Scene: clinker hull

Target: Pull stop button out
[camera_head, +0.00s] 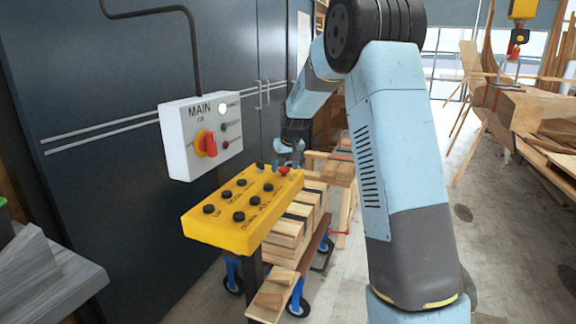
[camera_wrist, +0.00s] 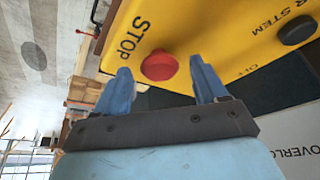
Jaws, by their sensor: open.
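The red stop button (camera_wrist: 159,66) sits on the yellow control panel (camera_wrist: 200,25) beside the printed word STOP in the wrist view. In the head view the red button (camera_head: 284,170) is at the far right end of the yellow panel (camera_head: 225,228). My gripper (camera_wrist: 161,73) is open, with one blue finger to each side of the button in the picture. No contact between the fingers and the button shows. In the head view my gripper (camera_head: 287,150) is small, just above that end of the panel, and its fingers are partly hard to make out.
A white MAIN box (camera_head: 185,160) with a red rotary switch (camera_head: 206,144) is on the dark wall. Several black buttons (camera_head: 239,216) line the panel. A wheeled cart with stacked planks (camera_head: 288,232) stands below and behind it. Grey boards (camera_head: 60,285) lie at lower left.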

